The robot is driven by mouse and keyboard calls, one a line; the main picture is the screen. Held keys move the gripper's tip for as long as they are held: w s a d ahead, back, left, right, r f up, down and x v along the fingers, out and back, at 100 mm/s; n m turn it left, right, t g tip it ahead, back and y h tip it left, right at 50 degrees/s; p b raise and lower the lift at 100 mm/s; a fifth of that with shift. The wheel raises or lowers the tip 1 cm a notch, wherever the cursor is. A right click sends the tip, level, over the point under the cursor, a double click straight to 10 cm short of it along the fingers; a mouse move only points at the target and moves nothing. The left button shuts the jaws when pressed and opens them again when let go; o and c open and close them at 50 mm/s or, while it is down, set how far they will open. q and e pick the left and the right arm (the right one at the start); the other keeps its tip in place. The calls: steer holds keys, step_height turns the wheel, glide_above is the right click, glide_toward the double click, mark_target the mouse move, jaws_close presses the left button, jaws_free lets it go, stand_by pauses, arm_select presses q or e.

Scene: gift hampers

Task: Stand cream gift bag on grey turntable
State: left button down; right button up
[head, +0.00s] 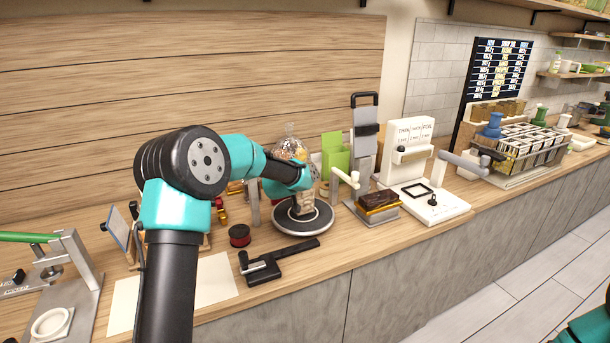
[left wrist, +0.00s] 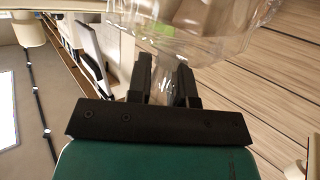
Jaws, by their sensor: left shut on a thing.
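The grey turntable (head: 283,222), a round plate with a dark rim, stands on the counter. My left gripper (head: 306,184) reaches over it from the left. In the left wrist view its fingers (left wrist: 163,88) are shut on narrow, see-through wrap that widens beyond them. I take this as part of the cream gift bag (head: 304,203), whose cream part shows just below the gripper, over the plate, looking upright. Clear wrap with brownish contents (head: 290,149) shows behind the gripper; my arm hides how it joins. I cannot tell whether the base touches the plate. My right gripper is out of view.
A black-handled tool (head: 275,262) lies in front of the turntable and a dark red spool (head: 239,235) left of it. A green box (head: 336,155) stands behind. A block with a brown top (head: 378,203) and a white stand (head: 434,203) are to the right.

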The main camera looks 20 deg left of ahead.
arm_select(q)
steer(key=shift+f, duration=0.4)
stand_by(1.2)
steer(key=c, duration=0.9)
jaws_free()
steer(key=shift+c, duration=0.2)
steer(key=v, duration=1.7)
steer(key=shift+s, duration=0.25)
steer(key=shift+d, duration=0.15)
